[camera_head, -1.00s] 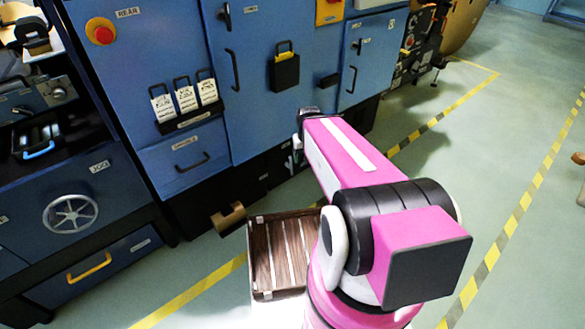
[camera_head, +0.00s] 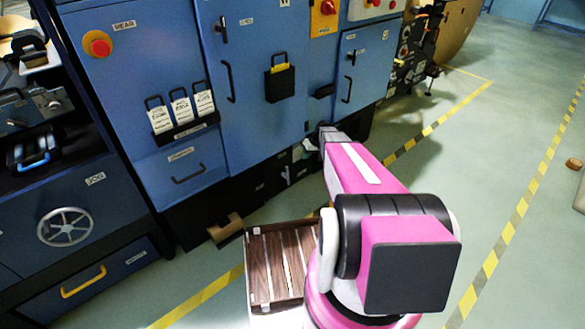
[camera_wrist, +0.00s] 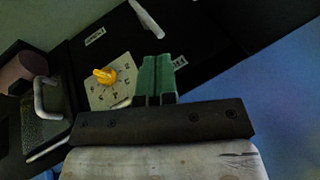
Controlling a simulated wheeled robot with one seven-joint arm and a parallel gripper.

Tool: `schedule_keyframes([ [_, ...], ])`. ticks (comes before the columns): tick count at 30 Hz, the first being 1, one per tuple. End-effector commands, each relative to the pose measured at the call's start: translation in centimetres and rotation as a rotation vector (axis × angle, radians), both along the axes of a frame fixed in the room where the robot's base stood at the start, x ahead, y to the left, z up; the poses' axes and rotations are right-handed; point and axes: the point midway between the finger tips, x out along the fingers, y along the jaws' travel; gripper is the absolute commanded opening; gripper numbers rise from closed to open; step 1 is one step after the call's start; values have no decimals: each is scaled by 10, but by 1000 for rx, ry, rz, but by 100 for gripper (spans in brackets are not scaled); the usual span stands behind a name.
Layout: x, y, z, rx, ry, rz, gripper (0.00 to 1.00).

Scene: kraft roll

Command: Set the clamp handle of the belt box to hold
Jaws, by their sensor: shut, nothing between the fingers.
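In the wrist view my gripper (camera_wrist: 156,80) shows green fingertips pressed together with nothing between them. Just left of the fingertips is a yellow knob (camera_wrist: 104,75) on a pale plate with small marks around it. A pale lever-like bar (camera_wrist: 147,18) lies beyond the fingertips on a dark panel, and a grey looped handle (camera_wrist: 41,98) is at the left. I cannot tell which of these, if any, is the clamp handle, nor read the small labels. In the head view my arm reaches toward the low dark front of the blue machine; the fingers are hidden there.
The blue cabinet (camera_head: 250,110) stands before my arm, with a black pocket (camera_head: 281,82) on its door. A spoked handwheel (camera_head: 65,228) is at the left. Open floor lies right.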

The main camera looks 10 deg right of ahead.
Motion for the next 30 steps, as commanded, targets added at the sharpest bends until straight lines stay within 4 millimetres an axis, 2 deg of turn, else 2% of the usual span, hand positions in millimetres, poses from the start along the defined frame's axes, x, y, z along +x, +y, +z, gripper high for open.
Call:
schedule_keyframes([
  [1, 23, -12, -16, 21, -22, 9, 0],
  [3, 39, -22, -29, 48, -55, 24, 0],
  [9, 64, -39, -50, 89, -115, 47, 0],
  [23, 66, -41, -53, 96, -127, 53, 0],
  [30, 72, -28, -72, 95, -127, 53, 0],
])
